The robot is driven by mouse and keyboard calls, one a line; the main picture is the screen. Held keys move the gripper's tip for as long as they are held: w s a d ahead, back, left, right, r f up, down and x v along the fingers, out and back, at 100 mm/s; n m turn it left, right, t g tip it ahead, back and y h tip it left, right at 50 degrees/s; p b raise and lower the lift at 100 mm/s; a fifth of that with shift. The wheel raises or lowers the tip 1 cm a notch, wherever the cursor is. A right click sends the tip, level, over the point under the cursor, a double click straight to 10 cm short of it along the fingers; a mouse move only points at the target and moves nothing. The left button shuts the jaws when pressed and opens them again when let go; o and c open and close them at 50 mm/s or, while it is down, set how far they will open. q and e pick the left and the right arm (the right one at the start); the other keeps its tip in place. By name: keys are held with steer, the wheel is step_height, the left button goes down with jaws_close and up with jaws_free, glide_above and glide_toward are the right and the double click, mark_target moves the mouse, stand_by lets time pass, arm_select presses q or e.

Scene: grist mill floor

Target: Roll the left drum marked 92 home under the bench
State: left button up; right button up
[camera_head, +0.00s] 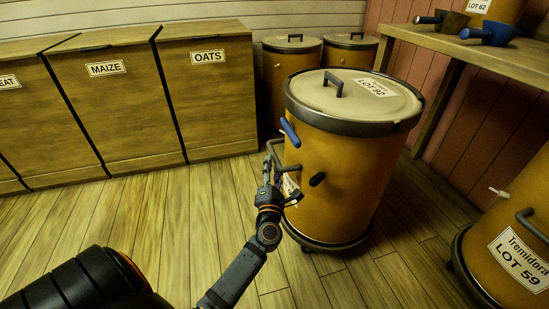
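The large orange drum (335,200) stands upright on a low wheeled base in the middle of the view. Its pale lid (350,100) has a dark handle and a label that seems to read LOT 92. Blue and black grips stick out of its side, and a grey bar handle (275,152) is at its left. My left gripper (268,168) is at that handle, beside the drum's left side. Its fingers overlap the handle, so whether they are shut on it is unclear. A side label is partly hidden behind the gripper. My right gripper is not in view.
The wooden bench (485,55) is at the upper right, with scoops and a LOT 62 container on top. A LOT 59 drum (510,250) stands at right. Two drums (290,65) stand behind. Bins, including OATS (208,100), line the left. Front-left floor is clear.

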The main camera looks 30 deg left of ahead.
mark_target(274, 154)
arm_select(q)
steer(key=x, duration=0.4)
steer(key=shift+w+a+b, duration=0.2)
steer(key=shift+w+b, duration=0.2)
jaws_close()
